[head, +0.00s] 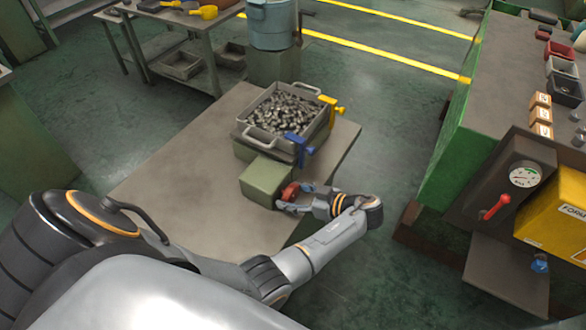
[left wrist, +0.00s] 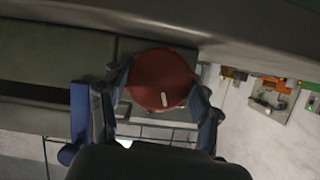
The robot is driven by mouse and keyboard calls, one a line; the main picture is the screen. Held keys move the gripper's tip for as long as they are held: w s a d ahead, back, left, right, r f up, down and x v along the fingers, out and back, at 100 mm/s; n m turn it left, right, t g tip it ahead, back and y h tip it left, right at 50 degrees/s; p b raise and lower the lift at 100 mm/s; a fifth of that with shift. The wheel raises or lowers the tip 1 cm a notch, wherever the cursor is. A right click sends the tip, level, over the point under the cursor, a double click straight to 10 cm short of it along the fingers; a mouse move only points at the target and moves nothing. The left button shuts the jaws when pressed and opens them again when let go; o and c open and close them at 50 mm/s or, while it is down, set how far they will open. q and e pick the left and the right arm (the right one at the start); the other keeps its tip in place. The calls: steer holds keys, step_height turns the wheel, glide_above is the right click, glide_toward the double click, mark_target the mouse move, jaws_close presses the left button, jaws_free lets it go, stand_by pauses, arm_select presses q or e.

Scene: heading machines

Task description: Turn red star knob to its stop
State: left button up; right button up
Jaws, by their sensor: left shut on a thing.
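The red knob (head: 290,191) is on the side of a green box (head: 266,180) on the table. In the left wrist view the knob (left wrist: 160,79) looks round, with a short white mark near its lower edge. My left gripper (head: 291,200) is shut on the knob, with a finger on each side of it in the left wrist view (left wrist: 162,100). Part of the knob is hidden by the fingers. My right gripper is in neither view.
A grey tray of metal parts (head: 285,112) stands behind the green box, with a blue clamp (head: 299,144) and a yellow clamp (head: 331,104) at its side. Bare tabletop (head: 165,185) lies to the left. A green machine with a gauge (head: 524,174) and red lever (head: 495,207) stands right.

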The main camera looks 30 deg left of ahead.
arm_select(q)
steer(key=shift+w+f+m+g+b, duration=0.15)
steer(key=shift+m+g+b, duration=0.55)
steer(key=shift+m+b, duration=0.4)
steer(key=shift+r+m+g+b, duration=0.2)
steer(key=shift+m+g+b, duration=0.1)
steer(key=shift+m+g, duration=0.3)
steer(key=o, duration=1.2)
steer(key=shift+a, duration=0.1)
steer(key=shift+c, duration=0.2)
